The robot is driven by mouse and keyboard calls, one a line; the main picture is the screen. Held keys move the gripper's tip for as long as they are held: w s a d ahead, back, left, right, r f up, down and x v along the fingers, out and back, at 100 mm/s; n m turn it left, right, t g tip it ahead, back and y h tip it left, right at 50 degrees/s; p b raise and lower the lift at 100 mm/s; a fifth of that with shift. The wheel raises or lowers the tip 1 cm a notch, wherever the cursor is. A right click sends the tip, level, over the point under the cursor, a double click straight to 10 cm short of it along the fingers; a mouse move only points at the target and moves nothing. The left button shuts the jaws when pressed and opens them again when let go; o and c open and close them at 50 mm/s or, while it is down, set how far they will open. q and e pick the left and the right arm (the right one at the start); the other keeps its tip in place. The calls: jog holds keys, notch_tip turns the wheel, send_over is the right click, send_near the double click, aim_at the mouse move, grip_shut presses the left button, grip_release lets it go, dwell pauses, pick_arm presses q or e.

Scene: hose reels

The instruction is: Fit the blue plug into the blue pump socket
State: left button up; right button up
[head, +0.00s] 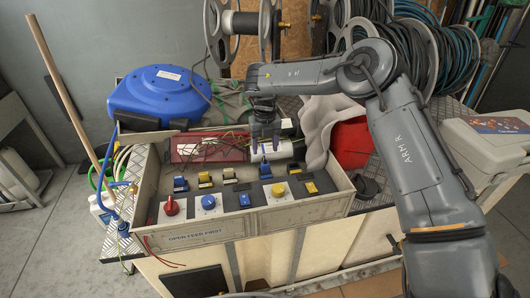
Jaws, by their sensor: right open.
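My right gripper (265,150) is open, fingers pointing down, over the back of a grey panel box (262,224). A small blue piece (264,171) sits just below its fingertips; I cannot tell if they touch or whether this is the plug. The box holds two rows of coloured fittings. Other blue ones are a back-left piece (181,184), a round front knob (208,202) and a small front piece (244,200). I cannot tell which is the blue pump socket. My left gripper is out of view.
A blue hose reel (158,94) stands behind left. A grey cloth (325,125) and red object (352,143) are to the right. A wooden pole (62,85) leans at left.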

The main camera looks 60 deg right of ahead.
jog(key=shift+r+p, duration=0.5)
jog(key=shift+r, duration=1.4)
